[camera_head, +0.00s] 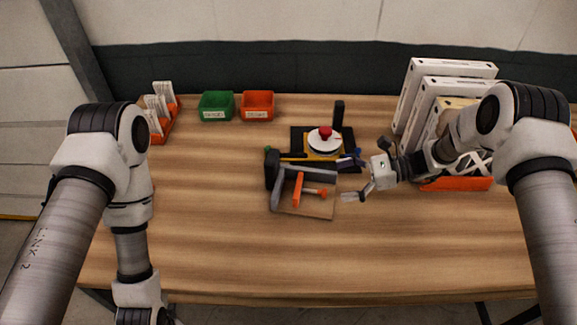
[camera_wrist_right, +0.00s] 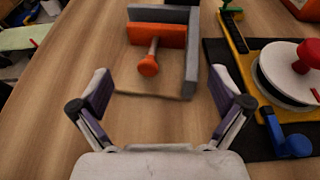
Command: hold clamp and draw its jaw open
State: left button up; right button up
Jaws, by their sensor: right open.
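The clamp (camera_head: 297,191) sits on a small wooden base near the middle of the table. It has grey walls, an orange jaw plate (camera_wrist_right: 157,35) and an orange knob (camera_wrist_right: 148,66) on a short rod. My right gripper (camera_head: 351,177) is open and empty, just right of the clamp. In the right wrist view its two fingers (camera_wrist_right: 160,88) are spread, with the knob ahead of them and apart from both. My left arm comes in at the left of the head view, but its gripper is out of the picture.
A black fixture (camera_head: 348,137) with a white disc and red knob (camera_head: 325,132) stands behind the clamp. White boxed filters (camera_head: 420,85) stand in an orange rack (camera_head: 455,184) at right. Green (camera_head: 216,106) and orange (camera_head: 257,106) bins stand at the back. The table front is clear.

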aim_at(301, 189)
jog(key=shift+s+r, duration=0.1)
jog(key=shift+s, duration=0.1)
jog(key=shift+s+a, duration=0.2)
jog(key=shift+a, duration=0.1)
jog(key=b+x, duration=0.1)
jog(key=x, duration=0.7)
jog(key=shift+w+f+b, duration=0.1)
jog(key=shift+f+b, duration=0.15)
jog(key=shift+b, duration=0.15)
jog(key=shift+w+a+f, duration=0.1)
jog(key=shift+a, duration=0.55)
jog(key=shift+c, duration=0.4)
jog(key=c, duration=0.6)
